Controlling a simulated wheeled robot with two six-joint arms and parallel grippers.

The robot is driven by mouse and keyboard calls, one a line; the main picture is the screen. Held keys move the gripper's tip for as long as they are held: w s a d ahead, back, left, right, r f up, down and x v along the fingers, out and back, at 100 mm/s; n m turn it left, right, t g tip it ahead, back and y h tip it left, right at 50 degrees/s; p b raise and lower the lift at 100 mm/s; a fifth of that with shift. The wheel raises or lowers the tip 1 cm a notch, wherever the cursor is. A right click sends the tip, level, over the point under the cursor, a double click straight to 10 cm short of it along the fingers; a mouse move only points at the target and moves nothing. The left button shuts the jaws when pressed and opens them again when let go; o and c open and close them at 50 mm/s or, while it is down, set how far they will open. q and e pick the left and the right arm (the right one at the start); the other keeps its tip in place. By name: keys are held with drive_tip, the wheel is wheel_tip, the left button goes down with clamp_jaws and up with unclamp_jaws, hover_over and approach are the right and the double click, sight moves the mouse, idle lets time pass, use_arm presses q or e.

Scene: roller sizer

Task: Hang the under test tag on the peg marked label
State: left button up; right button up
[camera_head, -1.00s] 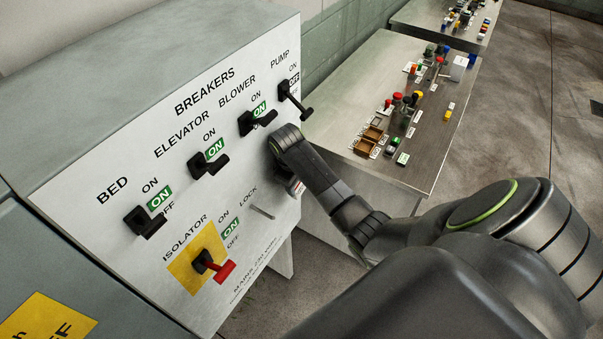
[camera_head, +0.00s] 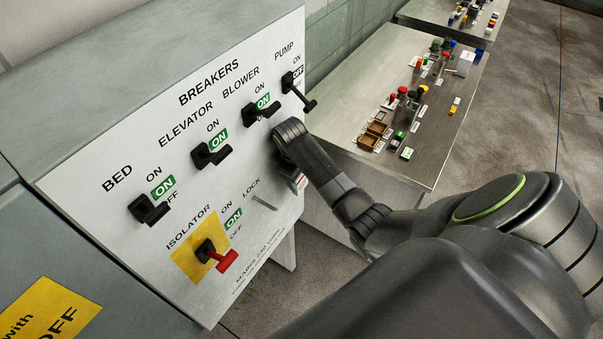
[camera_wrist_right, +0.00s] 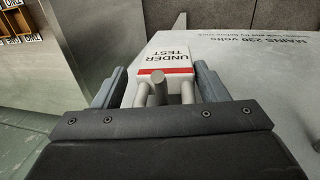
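The under test tag (camera_wrist_right: 166,57) is white with a red band and fills the middle of the right wrist view. A short grey peg (camera_wrist_right: 158,90) stands between the legs of its white loop, and the tag appears to hang on it. My right gripper (camera_wrist_right: 162,80) has its fingers on both sides of the tag, with narrow gaps beside the loop, so it looks open. In the head view my right gripper (camera_head: 286,160) is against the panel's right part, with a bit of the tag (camera_head: 300,182) showing below. The peg's marking is hidden. My left gripper is out of view.
The breaker panel (camera_head: 110,262) carries several black levers, the nearest being the blower lever (camera_head: 262,113) and pump lever (camera_head: 298,91). The bare lock peg (camera_head: 264,202) and red isolator handle (camera_head: 227,261) are lower left. A bench (camera_head: 440,165) with small items stands behind.

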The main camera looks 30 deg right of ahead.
drive_tip(key=shift+o, duration=1)
drive_tip(key=shift+w+a, duration=0.1)
drive_tip(key=shift+r, duration=0.1)
